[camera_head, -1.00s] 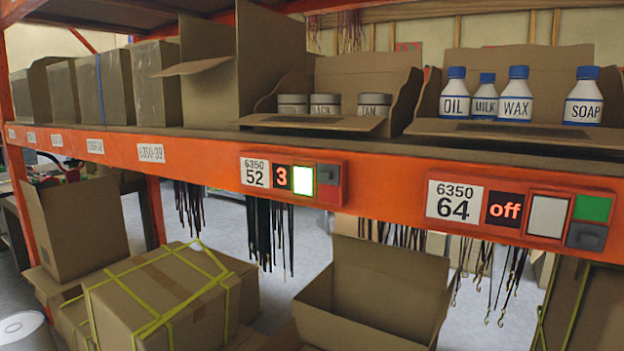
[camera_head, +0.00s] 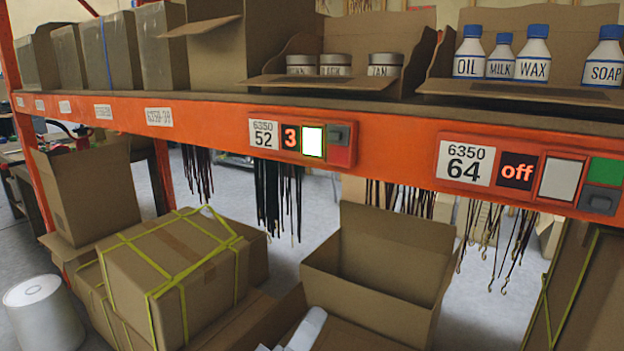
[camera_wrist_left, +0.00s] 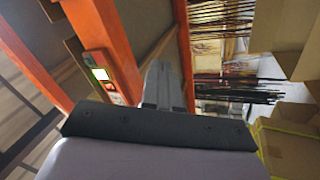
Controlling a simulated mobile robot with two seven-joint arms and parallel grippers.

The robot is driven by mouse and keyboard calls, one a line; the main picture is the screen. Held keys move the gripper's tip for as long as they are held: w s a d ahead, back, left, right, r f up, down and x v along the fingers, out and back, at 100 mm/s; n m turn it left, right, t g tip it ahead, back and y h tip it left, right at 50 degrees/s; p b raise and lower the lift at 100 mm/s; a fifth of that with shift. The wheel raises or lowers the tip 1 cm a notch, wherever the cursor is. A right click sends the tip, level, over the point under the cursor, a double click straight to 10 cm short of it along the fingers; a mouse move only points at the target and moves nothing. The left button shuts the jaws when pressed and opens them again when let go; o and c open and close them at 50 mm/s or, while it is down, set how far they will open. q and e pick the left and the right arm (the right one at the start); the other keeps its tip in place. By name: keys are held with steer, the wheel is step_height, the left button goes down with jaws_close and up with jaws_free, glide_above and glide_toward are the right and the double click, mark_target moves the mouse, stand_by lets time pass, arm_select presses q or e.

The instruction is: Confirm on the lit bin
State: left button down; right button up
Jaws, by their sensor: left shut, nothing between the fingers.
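The lit bin's module, labelled 6350 52, is on the orange shelf beam. Its display (camera_head: 290,142) reads 3 and its square button (camera_head: 312,142) glows white with a green edge. The glowing button also shows in the left wrist view (camera_wrist_left: 100,74). Above it, an open carton (camera_head: 340,83) holds 3 tins. My left gripper (camera_head: 308,324) shows only partly at the bottom edge, below and apart from the button. In the left wrist view its fingers (camera_wrist_left: 163,84) are together and empty. My right gripper is not in view.
Module 6350 64 (camera_head: 517,171) reads off, with an unlit button, under a carton of bottles (camera_head: 536,55). Dark straps (camera_head: 277,200) hang behind the beam. An open box (camera_head: 375,265) and a yellow-strapped box (camera_head: 170,270) stand below. The space before the beam is clear.

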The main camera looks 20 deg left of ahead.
arm_select(q)
steer(key=a+r+n+y, duration=0.2)
steer(key=r+n+y, duration=0.2)
steer(key=r+n, duration=0.3)
steer(key=a+r+n+t+y, duration=0.1)
steer(key=r+n+y, duration=0.3)
steer(key=r+n, duration=0.4)
steer(key=a+r+n+y, duration=0.3)
steer(key=r+n+y, duration=0.2)
steer(key=n, duration=0.9)
step_height(320, 180, up, 3)
steer(key=shift+s+a+r, duration=0.15)
steer(key=shift+s+a, duration=0.1)
steer(key=shift+a, duration=0.05)
steer(key=shift+w+b, duration=0.1)
steer(key=shift+b, duration=0.2)
steer(key=b, duration=0.3)
glide_toward(304, 125)
step_height(304, 125, up, 2)
steer(key=w+a, duration=0.1)
steer(key=shift+w+a+r, duration=0.1)
steer(key=shift+w+r, duration=0.1)
steer(key=shift+w, duration=0.4)
steer(key=shift+w, duration=0.4)
